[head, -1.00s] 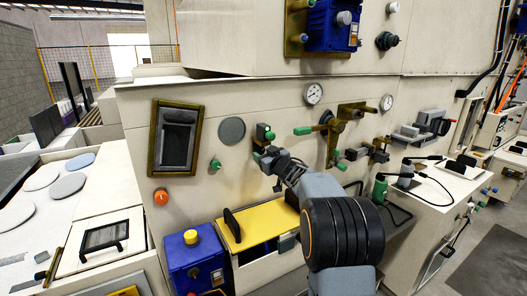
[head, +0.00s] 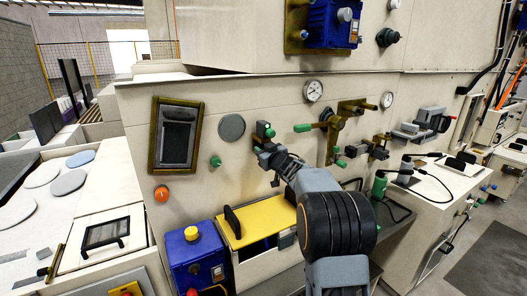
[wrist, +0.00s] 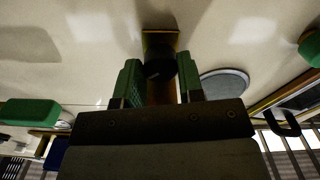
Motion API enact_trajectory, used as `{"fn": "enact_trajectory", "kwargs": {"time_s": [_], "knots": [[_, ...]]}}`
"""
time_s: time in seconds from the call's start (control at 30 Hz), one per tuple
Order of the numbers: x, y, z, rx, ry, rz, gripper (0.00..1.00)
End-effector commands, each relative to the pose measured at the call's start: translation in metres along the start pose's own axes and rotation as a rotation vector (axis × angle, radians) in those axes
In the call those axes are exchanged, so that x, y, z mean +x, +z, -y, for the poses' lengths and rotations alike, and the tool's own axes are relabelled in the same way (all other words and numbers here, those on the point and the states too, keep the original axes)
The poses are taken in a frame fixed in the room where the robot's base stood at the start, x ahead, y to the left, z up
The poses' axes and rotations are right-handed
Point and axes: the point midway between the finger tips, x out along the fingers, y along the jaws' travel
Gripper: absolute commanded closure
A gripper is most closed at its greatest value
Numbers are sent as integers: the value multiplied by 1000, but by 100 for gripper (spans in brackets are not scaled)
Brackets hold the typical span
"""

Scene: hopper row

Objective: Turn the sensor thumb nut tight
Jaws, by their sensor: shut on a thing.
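The gripper is shut on this nut. A brass-coloured plate (wrist: 161,40) shows behind the nut. The nut's lower part and the pads' contact are partly hidden by the gripper body. In the head view the nut is too small to make out.
A yellow-topped box (head: 253,222) is below. A round grey disc (head: 232,127) and a green knob (head: 216,161) lie to the left.

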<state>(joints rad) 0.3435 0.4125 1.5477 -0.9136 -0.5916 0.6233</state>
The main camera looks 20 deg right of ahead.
Motion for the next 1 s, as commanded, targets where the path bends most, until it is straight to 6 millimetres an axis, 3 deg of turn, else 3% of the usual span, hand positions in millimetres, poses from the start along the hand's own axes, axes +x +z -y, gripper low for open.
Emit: {"fn": "enact_trajectory", "kwargs": {"time_s": [0.37,1.0], "knots": [[0,-3,0,69,-1,1,88],[0,-1,1,458,-1,0,88]]}}
